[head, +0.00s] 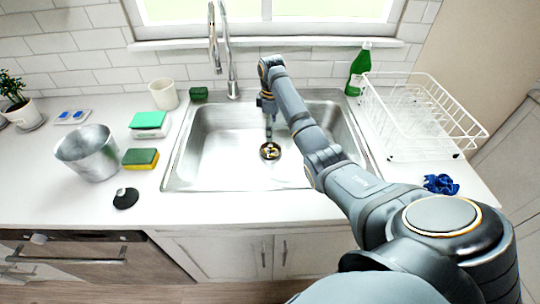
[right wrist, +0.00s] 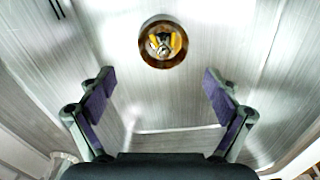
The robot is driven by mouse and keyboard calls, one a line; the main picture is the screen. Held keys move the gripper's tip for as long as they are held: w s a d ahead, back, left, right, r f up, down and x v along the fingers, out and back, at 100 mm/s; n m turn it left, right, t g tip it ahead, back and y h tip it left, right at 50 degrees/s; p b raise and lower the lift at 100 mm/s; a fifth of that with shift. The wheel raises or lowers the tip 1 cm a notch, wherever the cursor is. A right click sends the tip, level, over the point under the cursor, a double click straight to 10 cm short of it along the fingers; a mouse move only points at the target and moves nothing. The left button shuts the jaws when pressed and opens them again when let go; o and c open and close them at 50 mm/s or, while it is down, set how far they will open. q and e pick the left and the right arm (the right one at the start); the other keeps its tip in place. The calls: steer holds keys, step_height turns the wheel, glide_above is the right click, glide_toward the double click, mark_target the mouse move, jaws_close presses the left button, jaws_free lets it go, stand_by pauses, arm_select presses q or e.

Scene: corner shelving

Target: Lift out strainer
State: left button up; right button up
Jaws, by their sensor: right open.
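The strainer (head: 270,151) is a small round piece with a dark brassy rim, sitting at the drain in the sink floor. In the right wrist view the strainer (right wrist: 163,44) shows a yellow and dark centre, beyond the fingertips. My right gripper (head: 269,128) reaches down into the sink just above the strainer. In the right wrist view my right gripper (right wrist: 157,84) is open and empty, with its two purple-padded fingers wide apart, and it is not touching the strainer. My left gripper is not in view.
The steel sink (head: 205,150) is otherwise empty. The faucet (head: 231,70) stands behind it. A metal bucket (head: 88,152), sponges (head: 140,159) and a black knobbed disc (head: 125,198) are left. A white dish rack (head: 420,118), green bottle (head: 358,70) and blue cloth (head: 441,184) are right.

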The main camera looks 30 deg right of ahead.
mark_target(270, 145)
step_height(270, 145, down, 5)
steer(key=shift+r, duration=0.15)
steer(key=shift+s+a+f+p, duration=0.1)
steer(key=shift+a+f+p, duration=0.1)
steer(key=shift+f, duration=1.1)
steer(key=shift+s+a+f+p, duration=0.1)
steer(key=shift+f+p, duration=0.1)
steer(key=shift+f, duration=1.1)
steer(key=c, duration=0.9)
